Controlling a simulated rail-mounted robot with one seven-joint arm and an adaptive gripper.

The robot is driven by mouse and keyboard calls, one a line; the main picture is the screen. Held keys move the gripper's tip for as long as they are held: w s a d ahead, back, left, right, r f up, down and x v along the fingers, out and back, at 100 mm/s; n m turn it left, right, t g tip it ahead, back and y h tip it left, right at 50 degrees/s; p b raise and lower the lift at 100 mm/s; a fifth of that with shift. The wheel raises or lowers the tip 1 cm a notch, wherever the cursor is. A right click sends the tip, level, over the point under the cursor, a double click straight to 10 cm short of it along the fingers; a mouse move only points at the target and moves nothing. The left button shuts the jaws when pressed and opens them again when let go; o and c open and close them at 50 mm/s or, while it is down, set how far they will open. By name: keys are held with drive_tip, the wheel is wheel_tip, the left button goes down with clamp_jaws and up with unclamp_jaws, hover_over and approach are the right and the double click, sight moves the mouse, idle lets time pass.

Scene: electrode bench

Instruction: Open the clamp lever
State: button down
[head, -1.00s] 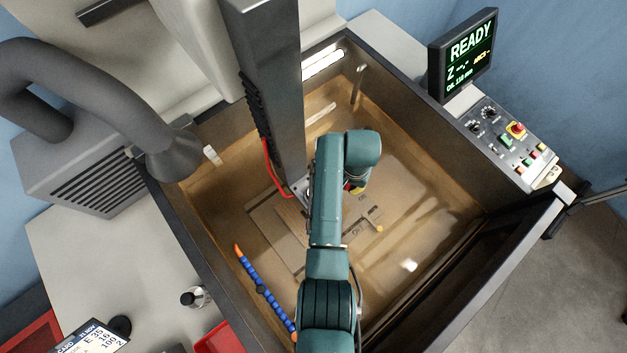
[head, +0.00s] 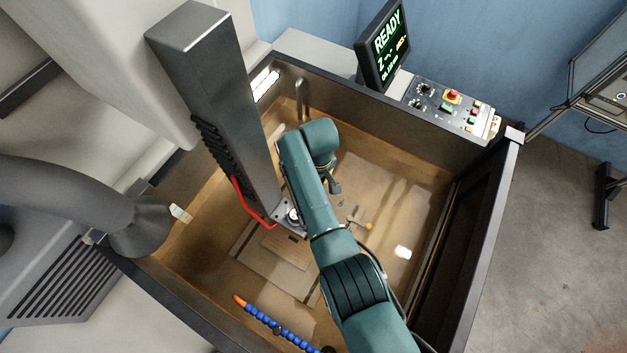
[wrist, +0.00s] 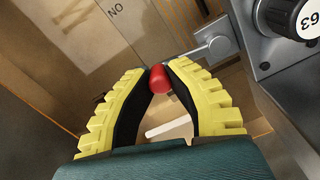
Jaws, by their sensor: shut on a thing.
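In the wrist view, my gripper (wrist: 161,70) has its two yellow-backed fingers closed around a red knob (wrist: 160,79) at their tips. The knob appears to be the end of the clamp lever, whose grey metal arm (wrist: 190,58) runs up and right to a round metal pivot (wrist: 220,44). To the right of it is a grey metal block with a black dial (wrist: 290,14) marked 63. In the head view, my arm reaches down into the tank beside the column foot (head: 287,212). My gripper is mostly hidden there, and the red knob cannot be seen.
The dark-rimmed tank (head: 480,235) surrounds my arm. The grey column (head: 222,100) stands close on the left, with a red cable (head: 245,205) at its foot. A blue segmented hose (head: 268,319) is at the front. The tank floor to the right is mostly clear.

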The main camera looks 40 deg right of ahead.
idle(0.3)
drive_tip(key=c, duration=0.9)
unclamp_jaws()
drive_tip(key=shift+c, duration=0.2)
drive_tip(key=shift+w+r, duration=0.1)
wheel_tip(320, 180, up, 12)
drive_tip(key=shift+d, duration=0.1)
